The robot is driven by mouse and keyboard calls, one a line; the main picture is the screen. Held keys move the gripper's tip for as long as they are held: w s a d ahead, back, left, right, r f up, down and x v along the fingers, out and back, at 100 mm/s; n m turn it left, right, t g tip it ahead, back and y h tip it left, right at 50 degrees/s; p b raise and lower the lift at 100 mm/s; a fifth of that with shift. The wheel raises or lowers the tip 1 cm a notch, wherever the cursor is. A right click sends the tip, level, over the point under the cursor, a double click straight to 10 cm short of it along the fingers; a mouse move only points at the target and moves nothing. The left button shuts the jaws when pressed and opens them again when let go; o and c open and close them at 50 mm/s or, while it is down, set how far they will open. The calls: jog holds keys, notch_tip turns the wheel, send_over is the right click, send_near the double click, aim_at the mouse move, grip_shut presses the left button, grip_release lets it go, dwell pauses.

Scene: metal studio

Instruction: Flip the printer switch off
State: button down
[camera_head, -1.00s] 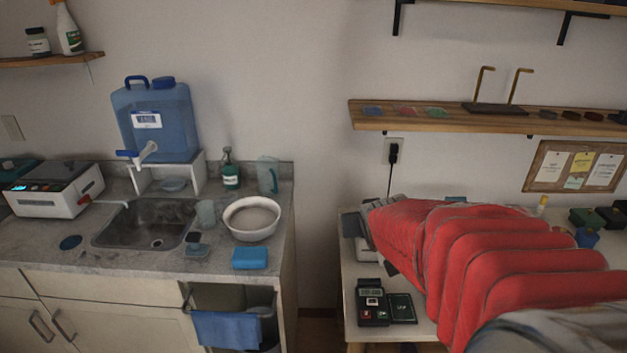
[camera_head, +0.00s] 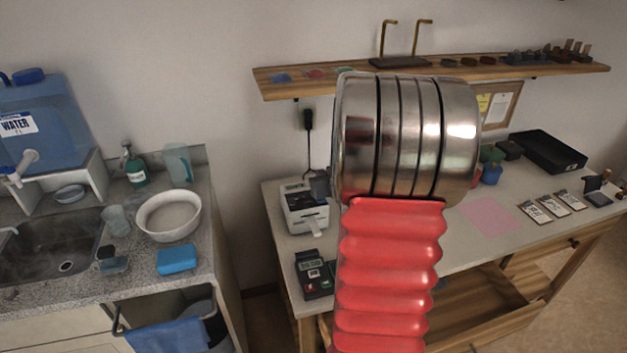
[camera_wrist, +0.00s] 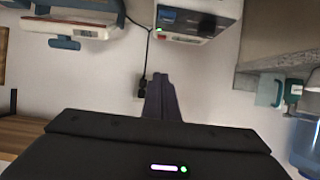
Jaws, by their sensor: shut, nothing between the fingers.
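The printer (camera_head: 303,209) is a small white box with a paper strip at its front, at the back left of the right table. In the wrist view, which looks upside down, a white device with a green light (camera_wrist: 198,20), likely the printer, is at the top. My gripper (camera_wrist: 160,78) is shut and empty, its dark fingers together and pointing toward that device, apart from it in the picture. In the head view my steel and red arm hides most of the gripper. I cannot make out the switch.
A dark card terminal (camera_head: 314,275) stands in front of the printer. A wooden shelf (camera_head: 275,88) hangs above, and a black plug (camera_head: 307,119) sits in the wall outlet. The sink counter (camera_head: 215,275) is to the left, across a gap.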

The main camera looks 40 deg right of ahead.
jog(key=shift+s+d, duration=0.1)
jog(key=shift+s, duration=0.05)
jog(key=x, duration=0.9)
jog(key=shift+d+f, duration=0.1)
notch_tip(320, 180, down, 3)
jog(key=shift+r, duration=0.1)
jog(key=shift+f, duration=0.65)
